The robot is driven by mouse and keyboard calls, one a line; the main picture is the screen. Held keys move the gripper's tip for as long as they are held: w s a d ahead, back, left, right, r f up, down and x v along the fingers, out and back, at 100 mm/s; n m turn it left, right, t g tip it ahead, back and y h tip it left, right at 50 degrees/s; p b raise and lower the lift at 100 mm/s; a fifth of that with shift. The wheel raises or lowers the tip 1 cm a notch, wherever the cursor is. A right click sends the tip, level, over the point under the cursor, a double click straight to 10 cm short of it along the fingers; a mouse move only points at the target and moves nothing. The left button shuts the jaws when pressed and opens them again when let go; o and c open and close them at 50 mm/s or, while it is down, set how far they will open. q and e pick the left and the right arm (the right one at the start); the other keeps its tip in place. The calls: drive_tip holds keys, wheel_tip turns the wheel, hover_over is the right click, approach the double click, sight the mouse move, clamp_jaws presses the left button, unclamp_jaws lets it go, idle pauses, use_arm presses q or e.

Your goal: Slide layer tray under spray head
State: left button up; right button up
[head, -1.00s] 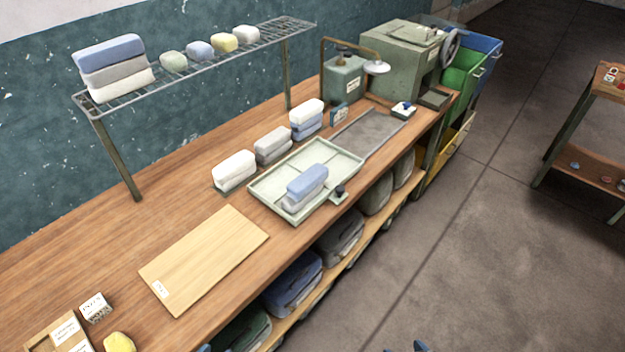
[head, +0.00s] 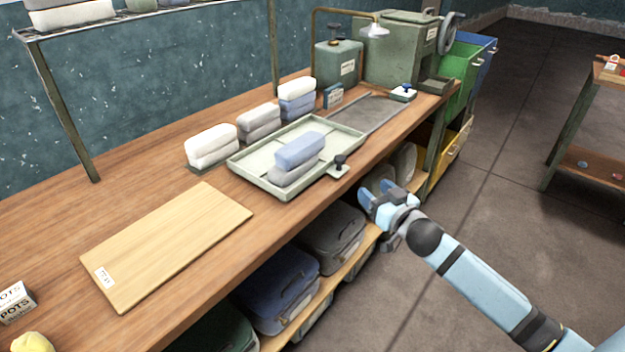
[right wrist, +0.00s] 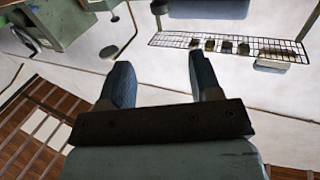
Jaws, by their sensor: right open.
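The pale green layer tray (head: 247,172) sits on the bench with a folded blue cloth (head: 299,148) on a grey one inside it. A dark knob (head: 340,163) stands on a tab at its front right corner. The spray head (head: 374,29) hangs from a brass pipe at the back right, above the grey slide bed (head: 368,120). The tray is at the near left end of that bed, not under the head. My right gripper (head: 376,193) is open and empty, off the bench's front edge, below and right of the knob. Its spread fingers also show in the right wrist view (right wrist: 163,80). My left gripper is not in view.
Folded cloth stacks (head: 211,146) stand behind the tray. A wooden board (head: 165,245) lies to its left. A green tank (head: 339,65) and a press with a handwheel (head: 400,50) stand at the back right. Bundles fill the lower shelf.

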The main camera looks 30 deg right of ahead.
sight(344, 160)
drive_tip(key=w, duration=1.4)
drive_tip(key=shift+w+r+b, duration=0.15)
drive_tip(key=shift+r+b, duration=0.05)
drive_tip(key=shift+b, duration=0.2)
clamp_jaws()
